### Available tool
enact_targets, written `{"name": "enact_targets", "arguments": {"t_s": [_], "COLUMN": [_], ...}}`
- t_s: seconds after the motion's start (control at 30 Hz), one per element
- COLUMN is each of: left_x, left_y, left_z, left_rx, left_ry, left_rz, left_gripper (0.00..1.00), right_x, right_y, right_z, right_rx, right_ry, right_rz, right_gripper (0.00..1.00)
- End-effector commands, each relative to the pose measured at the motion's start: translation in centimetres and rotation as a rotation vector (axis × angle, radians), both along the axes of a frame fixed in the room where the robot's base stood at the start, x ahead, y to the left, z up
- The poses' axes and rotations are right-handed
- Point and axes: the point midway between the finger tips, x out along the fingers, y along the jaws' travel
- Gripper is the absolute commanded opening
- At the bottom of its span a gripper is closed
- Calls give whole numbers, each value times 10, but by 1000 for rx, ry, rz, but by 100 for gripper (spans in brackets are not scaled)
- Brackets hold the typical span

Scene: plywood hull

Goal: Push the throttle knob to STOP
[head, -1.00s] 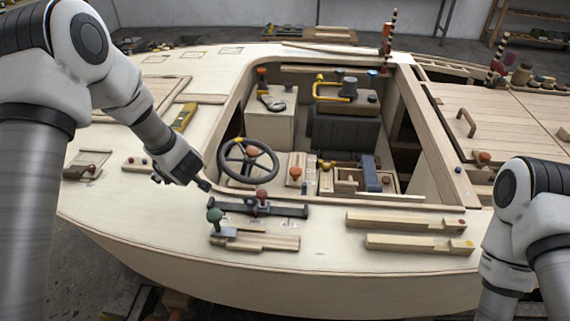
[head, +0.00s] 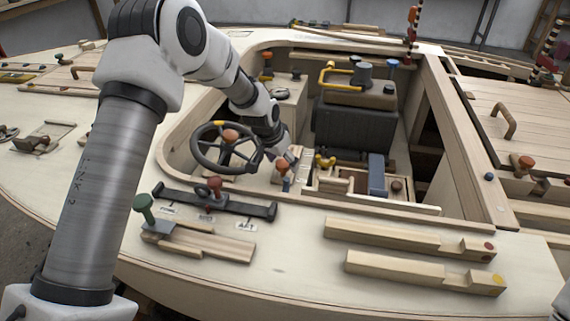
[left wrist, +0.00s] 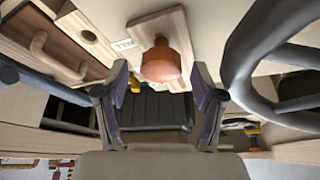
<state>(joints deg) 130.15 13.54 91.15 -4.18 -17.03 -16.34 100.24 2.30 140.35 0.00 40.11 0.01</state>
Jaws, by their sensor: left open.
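An orange-brown rounded knob (head: 283,164), which I take as the throttle knob, stands on a small wooden plate to the right of the steering wheel. In the left wrist view the knob (left wrist: 160,62) sits between my fingertips, or just beyond them, with its plate (left wrist: 157,27) behind. My left gripper (head: 291,170) is open around or just short of the knob; contact cannot be told. In the left wrist view its two dark fingers (left wrist: 160,84) are spread apart. A small white label (left wrist: 123,45) lies beside the plate; its text is unreadable. My right gripper is out of view.
The black steering wheel (head: 226,147) stands close to the left of my gripper. A black bar (head: 213,202) with a red lever lies in front, beside a green-knobbed lever (head: 144,206). A blue block (head: 376,171) lies to the right.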

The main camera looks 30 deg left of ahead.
Motion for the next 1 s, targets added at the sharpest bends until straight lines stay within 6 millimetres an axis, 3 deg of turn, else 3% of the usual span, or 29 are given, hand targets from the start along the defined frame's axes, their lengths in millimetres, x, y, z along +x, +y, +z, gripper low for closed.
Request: {"name": "enact_targets", "arguments": {"t_s": [0.27,0.47,0.73,1.0], "left_x": [2,2,13,76], "left_y": [0,0,3,19], "left_z": [-4,-4,-4,-4], "left_rx": [-1,-1,0,1], "left_ry": [-2,-2,-2,-4], "left_rz": [1,1,4,3], "left_gripper": [68,1,0,0], "right_x": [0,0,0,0], "right_y": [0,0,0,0], "right_z": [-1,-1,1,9], "right_rx": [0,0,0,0], "right_ry": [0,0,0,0], "right_rz": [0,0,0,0], "right_gripper": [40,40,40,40]}}
